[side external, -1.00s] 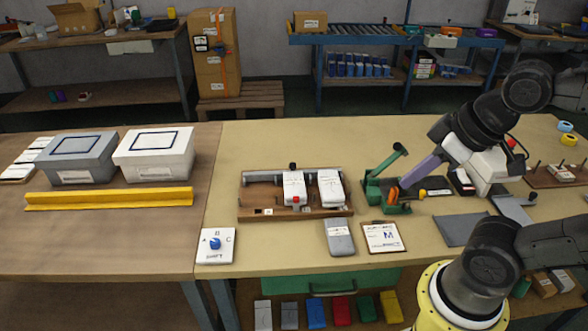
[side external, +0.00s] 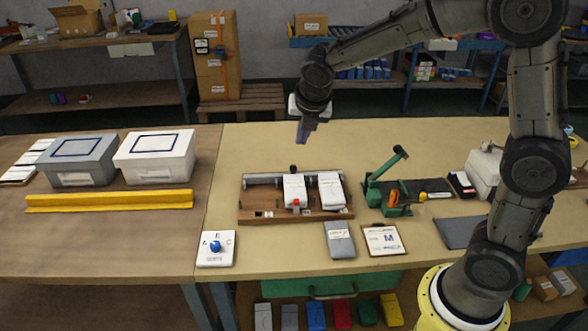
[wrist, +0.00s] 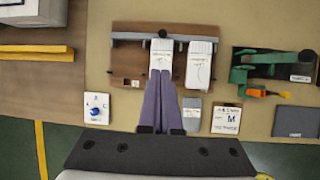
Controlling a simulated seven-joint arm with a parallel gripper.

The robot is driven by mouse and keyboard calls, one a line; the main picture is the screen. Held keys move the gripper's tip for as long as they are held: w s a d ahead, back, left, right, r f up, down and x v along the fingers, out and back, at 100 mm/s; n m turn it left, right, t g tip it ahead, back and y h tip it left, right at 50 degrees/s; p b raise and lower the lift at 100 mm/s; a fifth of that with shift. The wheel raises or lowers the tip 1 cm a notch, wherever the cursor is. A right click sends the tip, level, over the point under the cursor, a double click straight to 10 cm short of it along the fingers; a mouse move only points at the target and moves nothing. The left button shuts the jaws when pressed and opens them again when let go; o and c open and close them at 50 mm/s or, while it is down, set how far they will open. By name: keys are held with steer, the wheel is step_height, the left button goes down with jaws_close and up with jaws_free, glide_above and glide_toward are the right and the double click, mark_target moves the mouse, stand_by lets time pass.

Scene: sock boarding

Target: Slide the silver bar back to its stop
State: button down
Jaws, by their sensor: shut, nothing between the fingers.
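A wooden fixture (side external: 260,215) stands in the middle of the table, and it also shows in the wrist view (wrist: 127,72). A silver bar (side external: 262,180) runs along its back side, with a black knob (side external: 293,169) near its middle. The bar also shows in the wrist view (wrist: 130,37). Two white pieces with printed labels (side external: 295,190) (side external: 331,191) lie across the fixture in front of the bar. My gripper (side external: 301,138), with purple fingers, is shut and empty, in the air above and behind the fixture. In the wrist view its fingertips (wrist: 161,73) overlap the left white piece.
A green lever device (side external: 385,185) stands right of the fixture. A grey packet (side external: 340,240), a clipboard (side external: 383,240) and a white dial box (side external: 215,248) lie in front. Two lidded boxes (side external: 75,160) (side external: 155,157) and a yellow rail (side external: 108,200) are at the left.

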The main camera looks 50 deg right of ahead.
steer(key=g, duration=0.1)
glide_above(295, 186)
steer(key=s+a, duration=0.3)
steer(key=a, duration=0.1)
step_height(295, 186, down, 6)
steer(key=x, duration=1)
steer(key=shift+s+d+f, duration=0.25)
steer(key=shift+s+f, duration=0.05)
steer(key=shift+s, duration=0.05)
steer(key=shift+w+d+r, duration=0.15)
steer(key=shift+w+d, duration=1.25)
steer(key=shift+w+d, duration=1.65)
steer(key=shift+w, duration=0.05)
steer(key=shift+r, duration=0.1)
